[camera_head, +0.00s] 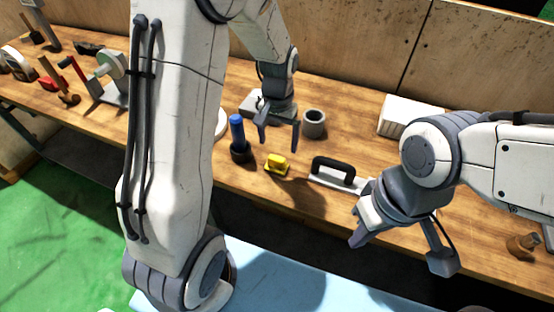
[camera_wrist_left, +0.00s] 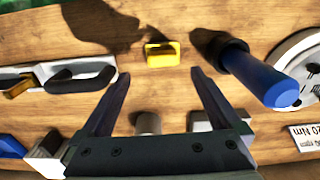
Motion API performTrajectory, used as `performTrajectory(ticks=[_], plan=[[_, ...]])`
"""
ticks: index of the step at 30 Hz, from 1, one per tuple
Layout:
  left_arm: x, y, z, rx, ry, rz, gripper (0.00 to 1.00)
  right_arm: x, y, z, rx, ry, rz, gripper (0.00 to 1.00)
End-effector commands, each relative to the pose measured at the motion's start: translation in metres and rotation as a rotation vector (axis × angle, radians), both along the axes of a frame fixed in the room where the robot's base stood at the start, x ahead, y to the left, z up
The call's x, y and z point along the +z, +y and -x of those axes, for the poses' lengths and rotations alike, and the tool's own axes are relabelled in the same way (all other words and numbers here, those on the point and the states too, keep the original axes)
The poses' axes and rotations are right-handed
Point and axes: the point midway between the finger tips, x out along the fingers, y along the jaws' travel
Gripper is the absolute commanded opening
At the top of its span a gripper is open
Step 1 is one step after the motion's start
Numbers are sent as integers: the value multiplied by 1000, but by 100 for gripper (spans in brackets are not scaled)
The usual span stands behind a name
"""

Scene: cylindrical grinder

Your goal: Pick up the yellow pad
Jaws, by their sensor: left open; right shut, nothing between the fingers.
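The yellow pad (camera_head: 277,165) is a small yellow block lying on the wooden bench near its front edge. My left gripper (camera_head: 279,138) hangs open and empty above the bench, just behind the pad, with its fingers pointing down. In the left wrist view the pad (camera_wrist_left: 162,55) lies beyond the fingertips, roughly centred between the lines of the two open fingers (camera_wrist_left: 158,76), and apart from them. My right gripper (camera_head: 358,239) is shut and empty near the front edge of the bench, to the right of the pad.
A blue-handled tool (camera_head: 238,140) stands close to the left of the pad. A black-handled trowel-like tool (camera_head: 335,175) lies to its right. A grey cup (camera_head: 314,123) and a white box (camera_head: 408,116) are farther back. A wooden wall closes the bench's rear.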

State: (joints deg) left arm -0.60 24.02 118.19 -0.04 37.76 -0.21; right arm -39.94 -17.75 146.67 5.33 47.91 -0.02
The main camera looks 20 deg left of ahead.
Motion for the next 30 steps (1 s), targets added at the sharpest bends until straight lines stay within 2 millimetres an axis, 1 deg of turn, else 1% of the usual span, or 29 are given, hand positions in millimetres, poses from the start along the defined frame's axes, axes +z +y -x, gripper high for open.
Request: performTrajectory(ticks=[1, 3, 6, 11, 16, 19, 23, 29, 30], plan=[[-10, 0, 2, -1, 6, 0, 98, 1, 0, 0, 0, 0, 0, 0], [-20, 0, 1, -1, 5, 0, 98, 1, 0, 0, 0, 0, 0, 0], [-30, 0, 1, -2, 2, 0, 98, 2, 0, 0, 0, 0, 0, 0], [-40, 0, 0, -2, 3, 0, 98, 5, 0, 0, 0, 0, 0, 0], [-64, 5, -3, -1, 6, 0, 98, 13, 0, 0, 0, 0, 0, 0], [-78, 5, -3, -3, 4, 0, 98, 13, 0, 0, 0, 0, 0, 0], [-86, 4, -4, -3, 1, 0, 98, 14, 0, 0, 0, 0, 0, 0], [-86, 4, -4, -4, 0, 0, 98, 13, 0, 0, 0, 0, 0, 0], [-86, 4, -4, -4, 0, 0, 82, 13, 0, 0, 0, 0, 0, 0]])
